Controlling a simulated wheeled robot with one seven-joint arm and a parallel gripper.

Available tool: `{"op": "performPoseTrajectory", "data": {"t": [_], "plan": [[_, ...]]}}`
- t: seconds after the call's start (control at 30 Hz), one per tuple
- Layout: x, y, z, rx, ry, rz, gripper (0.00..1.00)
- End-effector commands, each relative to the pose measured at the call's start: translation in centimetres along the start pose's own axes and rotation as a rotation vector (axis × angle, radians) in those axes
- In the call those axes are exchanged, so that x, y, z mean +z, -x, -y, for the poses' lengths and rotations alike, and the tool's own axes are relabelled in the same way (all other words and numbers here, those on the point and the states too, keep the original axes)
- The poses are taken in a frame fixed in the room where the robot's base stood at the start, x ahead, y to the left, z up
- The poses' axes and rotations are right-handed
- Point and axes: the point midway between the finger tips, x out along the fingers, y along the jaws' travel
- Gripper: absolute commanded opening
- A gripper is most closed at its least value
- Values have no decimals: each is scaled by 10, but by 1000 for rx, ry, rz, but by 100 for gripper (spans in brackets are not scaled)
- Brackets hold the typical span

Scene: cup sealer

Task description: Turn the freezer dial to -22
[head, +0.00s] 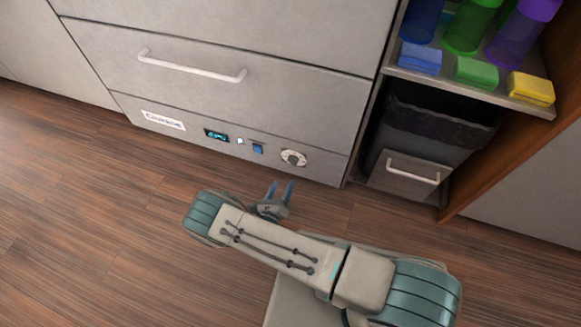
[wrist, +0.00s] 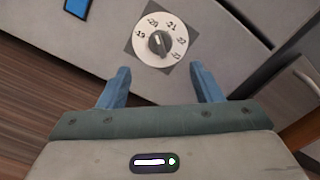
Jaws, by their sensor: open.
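The freezer dial (wrist: 160,42) is a round white disc with a dark grey knob at its centre, set on a grey square plate. In the wrist view its printed numbers are small; a 20, 21 and 22 seem to show along the top and right. I cannot tell exactly which number the knob marks. In the head view the dial (head: 293,158) sits at the right of the freezer's lower panel. My gripper (head: 281,188) is open and empty, in front of and below the dial. Its blue fingers (wrist: 160,85) stand apart on either side below the dial, not touching it.
The freezer panel (head: 190,150) also has a lit display (head: 216,135), a blue switch (head: 258,149) and a label (head: 163,120). A drawer handle (head: 190,68) juts out above. A dark bin (head: 420,145) stands right, under a shelf with bottles and sponges. The wooden floor is clear at left.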

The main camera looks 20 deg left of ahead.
Motion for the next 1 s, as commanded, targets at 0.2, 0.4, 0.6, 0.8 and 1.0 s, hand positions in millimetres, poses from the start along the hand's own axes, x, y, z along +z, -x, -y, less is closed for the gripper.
{"op": "performPoseTrajectory", "data": {"t": [0.2,0.4,0.6,0.8,1.0], "plan": [[-4,-49,-1,-4,-1,-2,59],[-2,-80,-1,-2,-1,-2,59],[-1,-94,0,-2,0,-1,59],[0,-95,1,-1,0,-1,59],[0,-95,1,-1,0,-1,26]]}}
